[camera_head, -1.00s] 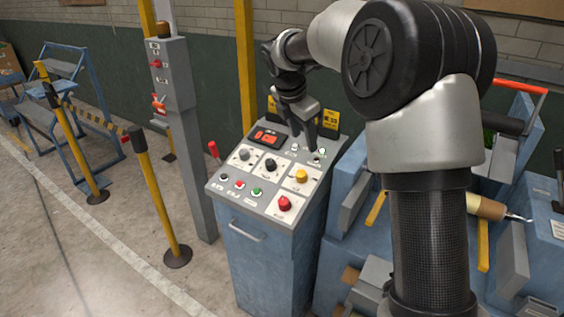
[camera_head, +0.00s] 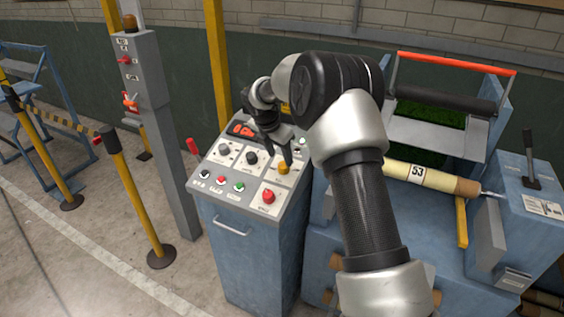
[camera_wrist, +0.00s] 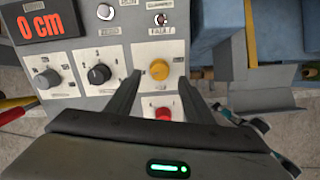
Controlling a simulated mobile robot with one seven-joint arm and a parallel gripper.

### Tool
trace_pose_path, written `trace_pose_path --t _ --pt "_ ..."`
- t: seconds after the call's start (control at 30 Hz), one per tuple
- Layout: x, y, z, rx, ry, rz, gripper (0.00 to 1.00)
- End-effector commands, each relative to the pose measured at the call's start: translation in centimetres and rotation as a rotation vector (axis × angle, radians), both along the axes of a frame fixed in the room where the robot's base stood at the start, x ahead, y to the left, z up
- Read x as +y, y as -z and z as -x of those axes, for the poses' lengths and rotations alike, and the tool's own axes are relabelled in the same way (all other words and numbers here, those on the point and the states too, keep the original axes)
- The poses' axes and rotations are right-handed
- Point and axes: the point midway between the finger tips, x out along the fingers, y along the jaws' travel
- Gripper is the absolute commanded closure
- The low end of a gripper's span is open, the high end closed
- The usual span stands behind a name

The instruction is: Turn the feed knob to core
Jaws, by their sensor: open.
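The control panel (camera_head: 215,176) has several knobs on its sloped top. A yellow knob (camera_head: 284,168) sits at its right side. It also shows in the wrist view (camera_wrist: 159,69). A black knob (camera_wrist: 99,75) and a grey knob (camera_wrist: 47,79) stand to its left. The labels are too small to read, so I cannot tell which knob is the feed knob. My gripper (camera_head: 281,155) is open above the yellow knob's plate. In the wrist view, its fingers (camera_wrist: 158,84) lie left and right of the yellow knob, apart from it.
A red button (camera_head: 268,196) is below the yellow knob, partly hidden in the wrist view. Small coloured buttons (camera_head: 222,181) line the panel's front left. A red display (camera_wrist: 40,25) reads 0 cm. A grey post (camera_head: 150,110) stands left; a blue machine (camera_head: 420,225) stands right.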

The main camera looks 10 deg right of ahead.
Motion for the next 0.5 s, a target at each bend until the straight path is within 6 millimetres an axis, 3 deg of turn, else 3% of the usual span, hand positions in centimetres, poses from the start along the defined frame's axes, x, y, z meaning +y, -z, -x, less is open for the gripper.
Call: trace_pose_path --t 0.2,0.5 --pt "-0.9 3.2 -1.1 0.000 0.001 0.000 0.52" --pt "-1.2 4.5 -1.5 -0.002 0.001 0.000 0.52"
